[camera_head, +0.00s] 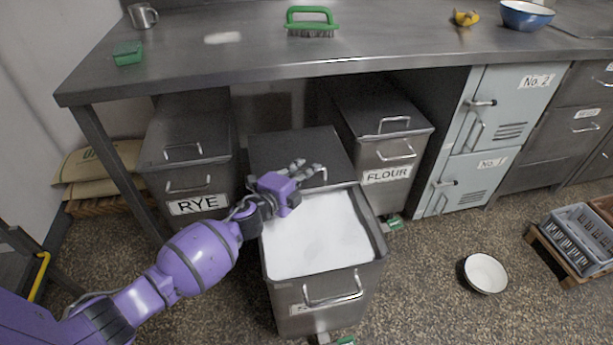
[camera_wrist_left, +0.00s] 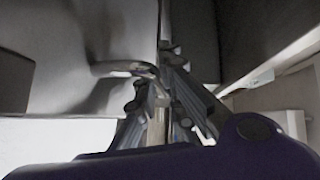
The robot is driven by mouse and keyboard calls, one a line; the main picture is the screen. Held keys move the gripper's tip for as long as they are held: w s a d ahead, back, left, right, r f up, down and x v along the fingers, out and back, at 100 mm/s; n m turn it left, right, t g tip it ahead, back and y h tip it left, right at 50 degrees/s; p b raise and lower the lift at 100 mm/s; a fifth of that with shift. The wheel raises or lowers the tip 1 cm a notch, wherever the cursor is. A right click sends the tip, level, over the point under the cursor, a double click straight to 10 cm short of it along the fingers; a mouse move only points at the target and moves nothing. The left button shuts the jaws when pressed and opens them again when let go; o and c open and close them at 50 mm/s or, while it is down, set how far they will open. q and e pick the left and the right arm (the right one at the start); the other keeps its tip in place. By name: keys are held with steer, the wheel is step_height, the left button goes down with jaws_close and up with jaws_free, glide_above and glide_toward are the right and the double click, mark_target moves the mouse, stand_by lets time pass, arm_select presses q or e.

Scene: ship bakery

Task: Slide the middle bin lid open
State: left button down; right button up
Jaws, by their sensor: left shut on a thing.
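The middle bin (camera_head: 377,245) is a steel bin standing out in front of the table, between the rye and flour bins. Its dark lid (camera_head: 285,150) lies toward the back, and the front part of the bin is open, showing white contents (camera_head: 315,235). My left gripper (camera_head: 312,172) reaches over the bin's left side to the lid's front edge. It is shut on the lid handle (camera_head: 324,176); the handle (camera_wrist_left: 125,68) also shows beside the fingers (camera_wrist_left: 165,95) in the left wrist view. The fingers hide part of the handle. My right gripper is not in view.
The rye bin (camera_head: 198,180) stands left and the flour bin (camera_head: 412,150) right, both lidded. The steel table (camera_head: 400,45) overhangs the bins' rear. Sacks (camera_head: 100,165) lie at left.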

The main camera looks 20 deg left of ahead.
arm_select(q)
steer(key=shift+a, duration=0.1)
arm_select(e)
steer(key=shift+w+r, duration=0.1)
arm_select(q)
steer(key=c, duration=1.8)
jaws_free()
steer(key=shift+c, duration=0.2)
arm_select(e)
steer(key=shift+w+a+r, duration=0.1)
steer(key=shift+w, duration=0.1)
arm_select(q)
steer(key=shift+s, duration=0.1)
steer(key=shift+s, duration=0.35)
steer(key=v, duration=1.1)
